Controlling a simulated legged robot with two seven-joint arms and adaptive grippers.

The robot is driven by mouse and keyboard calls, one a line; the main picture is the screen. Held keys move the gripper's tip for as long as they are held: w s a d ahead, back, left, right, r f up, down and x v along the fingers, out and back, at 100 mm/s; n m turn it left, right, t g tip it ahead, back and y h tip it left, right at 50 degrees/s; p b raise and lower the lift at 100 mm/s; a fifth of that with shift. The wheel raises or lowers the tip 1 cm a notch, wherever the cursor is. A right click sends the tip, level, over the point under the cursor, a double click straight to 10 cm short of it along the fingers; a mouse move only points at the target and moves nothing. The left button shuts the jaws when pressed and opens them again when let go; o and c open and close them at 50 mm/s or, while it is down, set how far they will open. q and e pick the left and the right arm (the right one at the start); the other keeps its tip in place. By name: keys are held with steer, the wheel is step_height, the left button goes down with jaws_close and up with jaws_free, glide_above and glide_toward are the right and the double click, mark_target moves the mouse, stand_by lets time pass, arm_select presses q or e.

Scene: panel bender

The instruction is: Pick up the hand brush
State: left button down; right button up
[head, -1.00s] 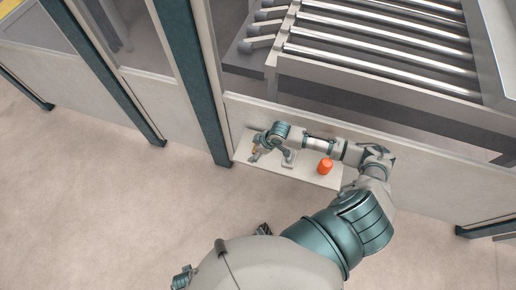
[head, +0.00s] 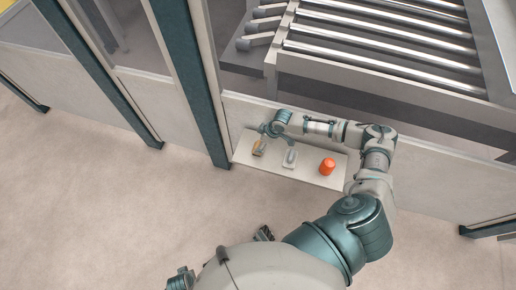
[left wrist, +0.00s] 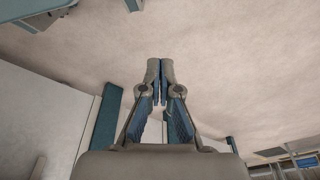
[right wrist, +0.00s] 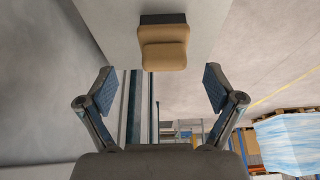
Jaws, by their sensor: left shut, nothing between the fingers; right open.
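The hand brush (head: 259,147) is a small tan item at the left end of a light shelf in the head view. In the right wrist view the brush (right wrist: 164,48) shows as a tan block with a dark strip, at the top middle. My right gripper (head: 266,131) is beside the brush on the panel side. In the right wrist view its open fingers (right wrist: 159,88) are apart and empty, with the brush ahead of them and not between them. My left gripper (left wrist: 160,70) is shut and empty over the floor, away from the shelf.
The narrow shelf (head: 318,176) also bears a grey-white item (head: 290,158) and an orange-red item (head: 327,166) to the right of the brush. Behind it stand the machine panel (head: 240,105), a dark teal post (head: 190,80) and a roller table (head: 375,45). The floor in front is clear.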

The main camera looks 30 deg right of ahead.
mark_target(258, 144)
steer(key=x, duration=0.2)
steer(key=b+x, duration=0.1)
steer(key=x, duration=0.1)
steer(key=shift+a+f, duration=0.3)
steer(key=shift+a, duration=0.05)
steer(key=shift+w+f, duration=0.1)
steer(key=shift+f, duration=0.25)
arm_select(q)
steer(key=r, duration=0.1)
steer(key=w+r, duration=0.1)
steer(key=r, duration=0.1)
steer(key=shift+a+r, duration=0.1)
steer(key=shift+r, duration=0.05)
arm_select(e)
steer(key=shift+r, duration=0.1)
steer(key=shift+c, duration=0.3)
steer(key=c, duration=1.2)
